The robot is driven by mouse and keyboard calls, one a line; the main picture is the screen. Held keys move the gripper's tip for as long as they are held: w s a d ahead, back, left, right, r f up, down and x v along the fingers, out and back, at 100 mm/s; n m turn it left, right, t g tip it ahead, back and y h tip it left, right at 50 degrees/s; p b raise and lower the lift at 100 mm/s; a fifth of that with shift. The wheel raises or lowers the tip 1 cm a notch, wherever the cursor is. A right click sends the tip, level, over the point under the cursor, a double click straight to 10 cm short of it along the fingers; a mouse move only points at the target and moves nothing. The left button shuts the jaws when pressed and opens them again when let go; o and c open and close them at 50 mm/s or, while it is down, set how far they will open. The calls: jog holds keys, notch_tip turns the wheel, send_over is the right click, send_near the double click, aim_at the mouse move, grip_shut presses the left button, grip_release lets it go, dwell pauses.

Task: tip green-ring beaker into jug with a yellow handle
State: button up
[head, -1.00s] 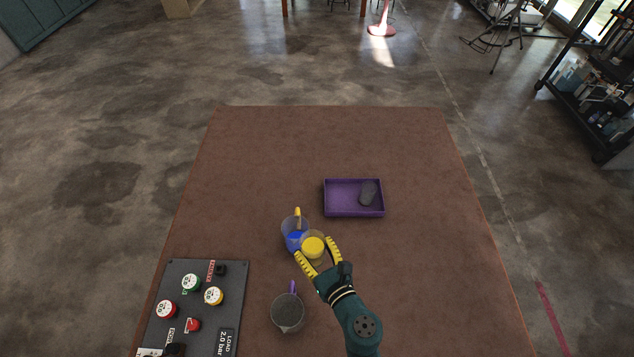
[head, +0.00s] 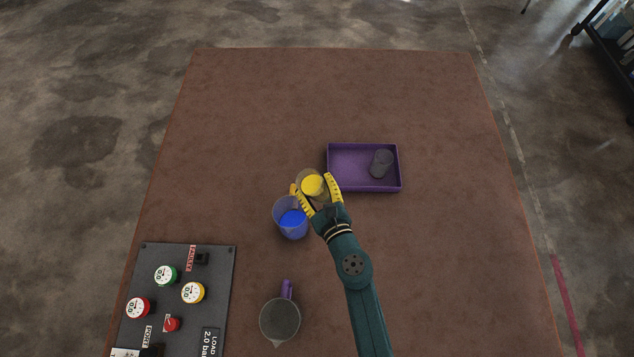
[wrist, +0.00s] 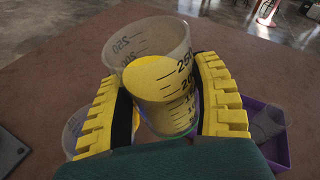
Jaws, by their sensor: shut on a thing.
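My gripper (head: 316,186) is shut on a clear beaker (wrist: 150,45) with black graduation marks and yellow contents; its yellow fingers grip both sides. In the head view the beaker (head: 311,177) is just beyond and right of the jug with a yellow handle (head: 291,231). That jug is bluish and clear, with blue contents; its handle is partly lost behind or beside my left finger. The jug also shows in the wrist view, low at left (wrist: 73,130), partly hidden by the finger. The beaker looks about upright.
A grey jug with a purple handle (head: 280,320) stands nearer me. A gauge panel (head: 220,275) lies at front left. The far part of the brown mat (head: 330,90) is clear.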

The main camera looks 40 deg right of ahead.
jog(key=n+b, duration=0.1)
jog(key=f+n+h+b, duration=0.1)
jog(key=b, duration=0.1)
jog(key=shift+d+f+n, duration=0.25)
jog(key=shift+f+n, duration=0.05)
jog(key=shift+n, duration=0.1)
jog(key=shift+r+p, duration=0.4)
jog(key=shift+f+n+b, duration=0.1)
jog(key=shift+n+b, duration=0.2)
jog(key=shift+b, duration=0.1)
jog(key=shift+s, duration=0.1)
jog(key=shift+f+n+h+b, duration=0.25)
jog(key=shift+n+h+b, duration=0.05)
jog(key=shift+n+b, duration=0.4)
jog(key=shift+n+t+b, duration=0.3)
jog(key=shift+n+b, duration=0.2)
jog(key=shift+n, duration=0.1)
jog(key=shift+r, duration=0.15)
